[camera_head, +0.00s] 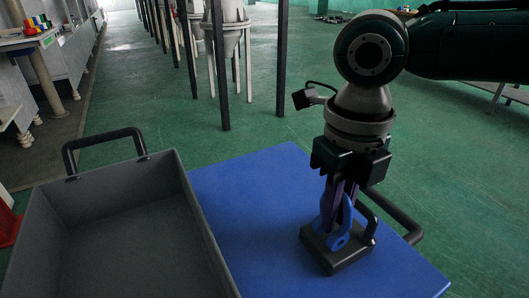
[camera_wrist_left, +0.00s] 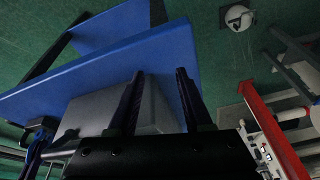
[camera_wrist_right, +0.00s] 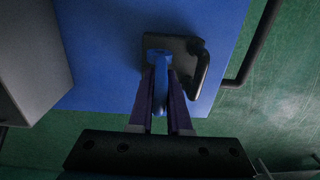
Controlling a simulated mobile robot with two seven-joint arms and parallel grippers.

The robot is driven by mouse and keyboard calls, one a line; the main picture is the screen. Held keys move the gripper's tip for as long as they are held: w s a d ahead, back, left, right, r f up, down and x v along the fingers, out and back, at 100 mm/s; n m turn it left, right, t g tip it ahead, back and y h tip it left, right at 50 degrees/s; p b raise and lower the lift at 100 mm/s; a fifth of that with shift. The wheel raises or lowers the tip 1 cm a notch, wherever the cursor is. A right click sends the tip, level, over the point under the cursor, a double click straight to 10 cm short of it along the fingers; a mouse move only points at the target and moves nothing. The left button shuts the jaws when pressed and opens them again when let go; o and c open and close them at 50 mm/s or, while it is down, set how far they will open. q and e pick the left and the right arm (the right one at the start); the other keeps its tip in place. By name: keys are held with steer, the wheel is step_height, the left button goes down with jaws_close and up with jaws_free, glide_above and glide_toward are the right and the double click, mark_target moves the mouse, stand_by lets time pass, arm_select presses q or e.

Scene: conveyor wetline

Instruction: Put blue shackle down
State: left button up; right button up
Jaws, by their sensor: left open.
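The blue shackle (camera_head: 338,238) is upright at the black block (camera_head: 338,256) on the blue tabletop. I cannot tell whether it rests on the block or hangs just over it. My right gripper (camera_head: 343,190) points down from above with its dark purple fingers on either side of the shackle. In the right wrist view the shackle (camera_wrist_right: 157,62) sits between the fingertips (camera_wrist_right: 162,82), which are shut on it and hide part of it. My left gripper (camera_wrist_left: 160,76) shows only in the left wrist view, open and empty.
A grey open crate (camera_head: 190,215) stands left of the blue tabletop (camera_head: 270,200) and looks empty. The tabletop is clear between crate and block. A black handle bar (camera_head: 398,216) runs along its right edge. Machines and posts stand farther back on the green floor.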

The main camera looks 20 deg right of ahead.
arm_select(q)
steer(key=shift+d, duration=0.15)
arm_select(e)
steer(key=o, duration=0.4)
steer(key=shift+o, duration=0.2)
steer(key=shift+r, duration=0.1)
